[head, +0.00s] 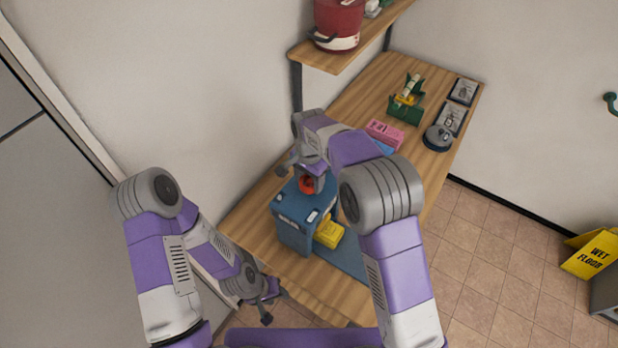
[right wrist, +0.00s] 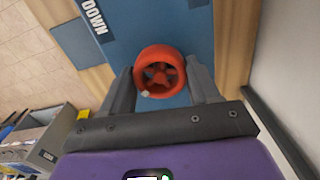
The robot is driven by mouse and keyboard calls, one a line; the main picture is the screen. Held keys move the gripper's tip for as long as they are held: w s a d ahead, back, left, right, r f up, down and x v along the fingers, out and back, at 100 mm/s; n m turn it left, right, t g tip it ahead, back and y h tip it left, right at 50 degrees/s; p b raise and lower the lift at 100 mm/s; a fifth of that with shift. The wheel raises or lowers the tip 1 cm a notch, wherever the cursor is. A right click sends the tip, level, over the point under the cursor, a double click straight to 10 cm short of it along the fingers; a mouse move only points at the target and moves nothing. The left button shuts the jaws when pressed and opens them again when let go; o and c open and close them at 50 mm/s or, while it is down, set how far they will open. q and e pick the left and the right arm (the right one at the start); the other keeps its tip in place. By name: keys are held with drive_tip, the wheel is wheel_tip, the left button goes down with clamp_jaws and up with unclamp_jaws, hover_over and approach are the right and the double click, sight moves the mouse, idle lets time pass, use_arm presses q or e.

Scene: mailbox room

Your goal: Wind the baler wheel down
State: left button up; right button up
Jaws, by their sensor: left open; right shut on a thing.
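The baler is a blue box (head: 292,229) on the near end of the wooden table, with white lettering on its front. Its red spoked wheel (head: 306,184) is on top, partly hidden by my right arm in the head view. My right gripper (head: 303,178) is over the baler with its fingers around the wheel. In the right wrist view the red wheel (right wrist: 160,72) sits between the fingertips of my right gripper (right wrist: 161,85), and the word DOWN shows on the blue top (right wrist: 135,30). My left gripper (head: 267,303) is open and empty, low beside the table's near edge.
A yellow block (head: 328,233) sits at the baler's side.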

sight(309, 180)
drive_tip(key=m, duration=0.3)
drive_tip(key=shift+w+r+m+p, duration=0.1)
drive_tip(key=shift+r+m+p, duration=0.05)
drive_tip(key=shift+m+p, duration=0.2)
drive_tip(key=m, duration=0.3)
drive_tip(key=shift+m+p, duration=0.35)
drive_tip(key=shift+p, duration=0.05)
drive_tip(key=m+p, duration=0.1)
drive_tip(key=m, duration=0.3)
drive_tip(key=shift+m+p, duration=0.55)
drive_tip(key=shift+m, duration=1.45)
drive_tip(key=o, duration=1.1)
drive_tip(key=shift+c, duration=0.2)
wheel_tip(309, 180, up, 7)
drive_tip(key=shift+r+b, duration=0.2)
drive_tip(key=shift+b, duration=0.2)
